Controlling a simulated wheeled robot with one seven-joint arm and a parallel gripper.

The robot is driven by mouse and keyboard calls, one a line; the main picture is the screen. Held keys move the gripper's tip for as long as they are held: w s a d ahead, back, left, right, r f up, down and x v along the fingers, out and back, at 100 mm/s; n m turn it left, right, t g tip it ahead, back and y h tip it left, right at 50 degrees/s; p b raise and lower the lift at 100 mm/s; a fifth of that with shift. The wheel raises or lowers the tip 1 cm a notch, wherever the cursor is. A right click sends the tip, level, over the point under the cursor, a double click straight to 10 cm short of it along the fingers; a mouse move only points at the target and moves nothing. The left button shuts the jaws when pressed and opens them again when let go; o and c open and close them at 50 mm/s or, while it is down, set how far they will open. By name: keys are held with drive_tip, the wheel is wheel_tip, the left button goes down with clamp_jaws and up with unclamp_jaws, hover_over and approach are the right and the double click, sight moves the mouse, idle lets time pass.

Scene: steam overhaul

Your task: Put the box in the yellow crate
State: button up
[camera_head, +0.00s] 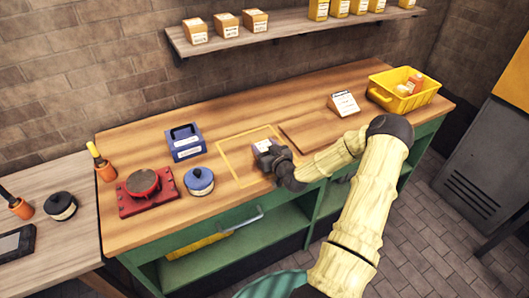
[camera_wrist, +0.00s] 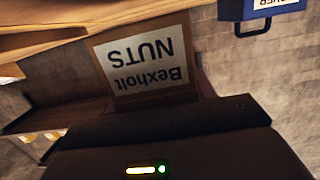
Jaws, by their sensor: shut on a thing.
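The box (camera_head: 263,147) is a small carton over or on the yellow-outlined square of the bench. In the wrist view the box (camera_wrist: 142,68) shows a white label reading "Bexholt NUTS", upside down. My gripper (camera_head: 276,157) is shut on the box; its fingertips are mostly hidden. I cannot tell whether the box touches the bench top. The yellow crate (camera_head: 384,98) stands at the far right end of the bench, well apart from my gripper. It holds a few orange and white items.
A wall shelf (camera_head: 290,32) with cartons runs above. The bench between outline and card is mostly clear.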

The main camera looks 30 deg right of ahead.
drive_tip(key=shift+s+d+f, duration=0.1)
drive_tip(key=shift+d+f, duration=0.1)
drive_tip(key=shift+f, duration=0.35)
drive_tip(key=shift+s+d+f, duration=0.1)
drive_tip(key=shift+d+f, duration=0.1)
drive_tip(key=shift+f, duration=0.35)
drive_tip(key=shift+a+f, duration=0.15)
drive_tip(key=shift+f, duration=0.1)
drive_tip(key=shift+w+a+f, duration=0.1)
drive_tip(key=shift+a, duration=0.3)
drive_tip(key=shift+d, duration=0.1)
drive_tip(key=o, duration=1.2)
drive_tip(key=shift+d+f, duration=0.1)
drive_tip(key=shift+d, duration=0.1)
